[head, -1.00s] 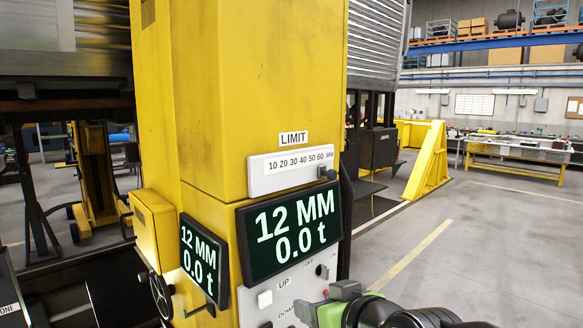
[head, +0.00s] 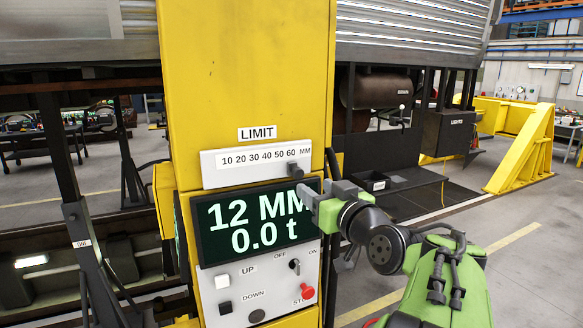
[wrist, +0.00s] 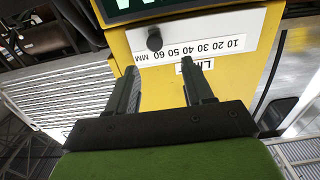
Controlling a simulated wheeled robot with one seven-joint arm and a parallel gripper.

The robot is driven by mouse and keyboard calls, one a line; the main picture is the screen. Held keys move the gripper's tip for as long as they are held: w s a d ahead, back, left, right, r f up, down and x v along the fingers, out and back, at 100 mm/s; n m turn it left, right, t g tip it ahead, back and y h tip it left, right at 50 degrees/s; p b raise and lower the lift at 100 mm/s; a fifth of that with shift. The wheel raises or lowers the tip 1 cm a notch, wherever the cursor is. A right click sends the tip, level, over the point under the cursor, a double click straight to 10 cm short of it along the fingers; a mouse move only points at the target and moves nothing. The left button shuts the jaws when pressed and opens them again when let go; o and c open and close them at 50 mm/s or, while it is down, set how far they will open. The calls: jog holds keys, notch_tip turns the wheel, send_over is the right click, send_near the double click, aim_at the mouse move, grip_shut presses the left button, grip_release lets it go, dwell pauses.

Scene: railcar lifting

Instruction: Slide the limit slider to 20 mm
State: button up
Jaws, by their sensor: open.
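The limit slider's dark knob (head: 296,171) sits at the right end of the white scale plate (head: 222,177), just below the 60 mark. The scale reads 10 to 60 MM under a LIMIT label (head: 257,133). My gripper (head: 308,192) is open at the right edge of the display, close below the knob. In the wrist view, where the plate appears upside down, the knob (wrist: 154,40) lies just beyond my two fingertips (wrist: 159,68), roughly in line with the space between them. I see no contact with it. The display (head: 255,222) reads 12 MM and 0.0 t, partly covered by my gripper.
Below the display are UP (head: 222,282) and DOWN buttons, an OFF/ON switch (head: 294,266) and a red stop button (head: 307,291). The yellow column (head: 250,70) stands behind. Railcar underframe parts flank it; open floor lies to the right.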

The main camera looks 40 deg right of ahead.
aim_at(299, 174)
jog(key=p+x, duration=0.1)
jog(key=x, duration=0.2)
jog(key=p+x, duration=0.1)
jog(key=x, duration=0.3)
jog(key=p+x, duration=0.2)
jog(key=x, duration=0.2)
jog(key=shift+s+d, duration=0.1)
jog(key=shift+d, duration=0.3)
jog(key=shift+s+d, duration=0.1)
grip_shut()
